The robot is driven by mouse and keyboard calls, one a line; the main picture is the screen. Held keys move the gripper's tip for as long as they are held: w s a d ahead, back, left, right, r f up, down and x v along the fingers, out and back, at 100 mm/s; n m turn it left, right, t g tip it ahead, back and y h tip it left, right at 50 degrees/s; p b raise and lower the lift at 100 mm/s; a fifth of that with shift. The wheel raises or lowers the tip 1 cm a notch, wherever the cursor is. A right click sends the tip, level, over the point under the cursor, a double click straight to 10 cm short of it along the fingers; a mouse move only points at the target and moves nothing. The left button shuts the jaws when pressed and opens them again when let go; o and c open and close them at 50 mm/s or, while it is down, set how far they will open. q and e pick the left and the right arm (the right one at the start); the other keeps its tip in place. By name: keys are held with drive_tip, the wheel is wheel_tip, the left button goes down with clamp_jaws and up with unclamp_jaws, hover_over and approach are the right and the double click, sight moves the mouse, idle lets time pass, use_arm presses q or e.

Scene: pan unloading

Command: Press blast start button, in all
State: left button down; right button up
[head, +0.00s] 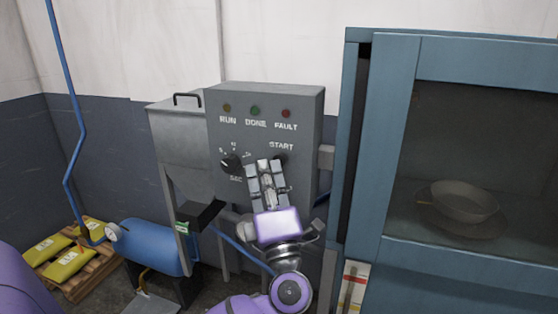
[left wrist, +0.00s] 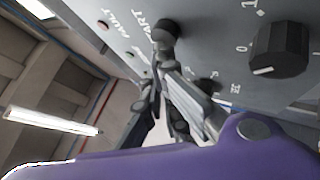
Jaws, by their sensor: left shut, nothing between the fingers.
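The grey control panel (head: 306,115) carries the START label with a dark round start button (head: 280,158) below it, partly hidden by my gripper. The button shows more fully in the left wrist view (left wrist: 167,32). My left gripper (head: 264,162) is shut and empty, pointing up at the panel just left of the button. In the left wrist view its fingertips (left wrist: 165,62) lie close to the button; I cannot tell whether they touch it. The RUN (head: 227,108), DONE (head: 255,110) and FAULT (head: 286,113) lamps look dull. My right gripper is not in view.
A black selector knob (head: 231,163) sits left of my gripper. A blue cabinet (head: 398,140) with a window stands to the right, a pan (head: 463,202) inside. A grey hopper (head: 182,145), a blue tank (head: 155,246) and yellow bags (head: 68,265) are at left.

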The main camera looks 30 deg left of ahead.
use_arm(q)
drive_tip(key=shift+w, duration=0.1)
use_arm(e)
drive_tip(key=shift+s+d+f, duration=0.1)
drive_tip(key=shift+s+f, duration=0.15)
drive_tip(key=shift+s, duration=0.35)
